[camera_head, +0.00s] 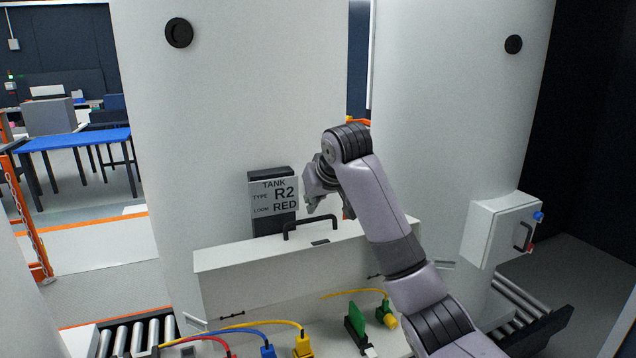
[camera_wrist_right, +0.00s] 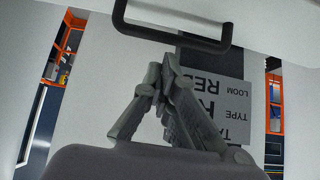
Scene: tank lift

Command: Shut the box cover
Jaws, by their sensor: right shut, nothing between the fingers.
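The white box cover (camera_head: 300,262) stands raised above an open box in the head view, in front of a large white tank. Its black handle (camera_head: 310,222) sits on the top edge and also shows in the wrist view (camera_wrist_right: 172,46). My right gripper (camera_head: 312,206) is shut and empty, just above and behind the handle and apart from it. Inside the open box are yellow, blue and red cables, a blue plug (camera_head: 267,351) and a green part (camera_head: 357,322). My left gripper is not in view.
A dark sign (camera_head: 273,200) reading "TANK TYPE R2 LOOM RED" stands behind the handle, close to my right gripper. A white wall box (camera_head: 492,230) with a black handle is at the right. Roller conveyors (camera_head: 140,338) lie low on both sides.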

